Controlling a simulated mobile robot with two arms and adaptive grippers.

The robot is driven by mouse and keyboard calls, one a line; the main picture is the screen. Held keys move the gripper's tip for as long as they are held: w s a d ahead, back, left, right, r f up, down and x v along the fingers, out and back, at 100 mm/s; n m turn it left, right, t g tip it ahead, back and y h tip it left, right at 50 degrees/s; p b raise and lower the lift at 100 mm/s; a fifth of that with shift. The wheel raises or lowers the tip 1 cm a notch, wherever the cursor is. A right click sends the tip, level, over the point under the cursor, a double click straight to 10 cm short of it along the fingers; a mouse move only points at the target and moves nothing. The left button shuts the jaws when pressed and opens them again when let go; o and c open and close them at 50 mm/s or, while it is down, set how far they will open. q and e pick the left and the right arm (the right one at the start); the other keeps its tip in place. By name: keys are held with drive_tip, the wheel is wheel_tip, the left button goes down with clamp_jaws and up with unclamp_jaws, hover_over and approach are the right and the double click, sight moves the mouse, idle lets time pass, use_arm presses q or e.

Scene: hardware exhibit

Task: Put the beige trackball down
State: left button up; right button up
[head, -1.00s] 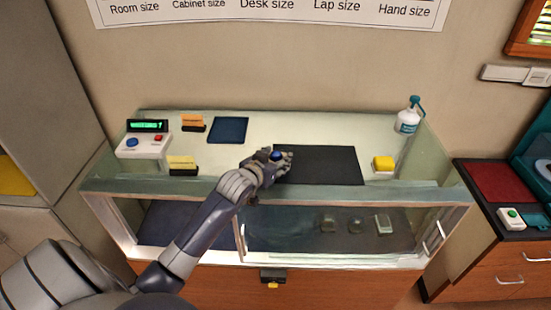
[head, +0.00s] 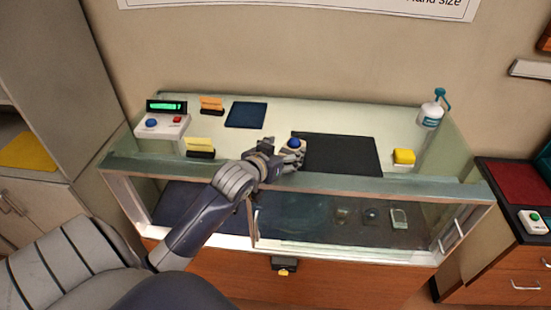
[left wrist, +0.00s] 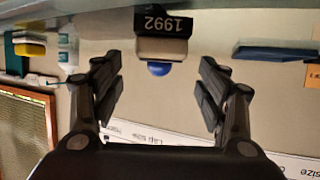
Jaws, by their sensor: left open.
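The beige trackball (head: 296,147) with a blue ball on top stands on the glass counter (head: 340,113), at the left end of the black mat (head: 345,155). My left gripper (head: 287,160) is just on the near side of it, low over the counter's front. In the left wrist view, which is upside down, the trackball (left wrist: 160,48) shows ahead of the gripper (left wrist: 158,75). The fingers are spread wide with nothing between them. A black label (left wrist: 163,24) with a number shows against the trackball. My right gripper is out of view.
A display box with buttons (head: 162,125), orange (head: 211,105) and yellow (head: 200,146) cards and a blue pad (head: 246,115) lie to the left. A yellow block (head: 404,157) and a white pump bottle (head: 431,112) stand right. The mat is clear.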

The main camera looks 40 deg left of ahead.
use_arm(q)
drive_tip(key=shift+b+v, duration=0.35)
drive_tip(key=shift+v, duration=2.25)
